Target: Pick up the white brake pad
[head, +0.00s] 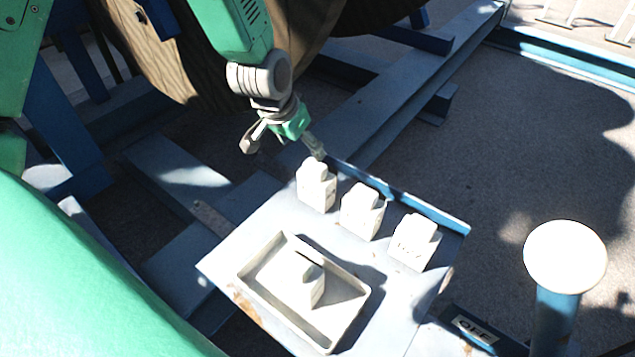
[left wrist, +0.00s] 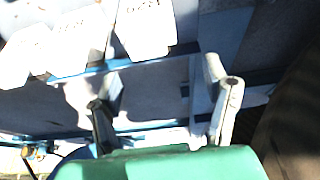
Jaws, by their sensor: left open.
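Three white blocks with stepped tops stand in a row along the far edge of a pale table: the left block (head: 317,187), the middle block (head: 362,212) and the right block (head: 414,243). Another white block (head: 292,279) sits in a shallow tray (head: 353,306). I cannot tell which is the brake pad; the markings are not readable. My left gripper (head: 283,148) is open and empty, just behind and above the left block, apart from most of it. In the left wrist view, its fingers (left wrist: 165,92) are spread below the nearest marked block (left wrist: 146,27). My right gripper is not visible.
The pale table (head: 232,262) has a blue raised rail (head: 400,196) at its far edge. A white round-topped blue post (head: 565,257) stands at right. A large wooden reel (head: 160,55) and blue beams (head: 420,75) lie behind the gripper. Open floor lies to the right.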

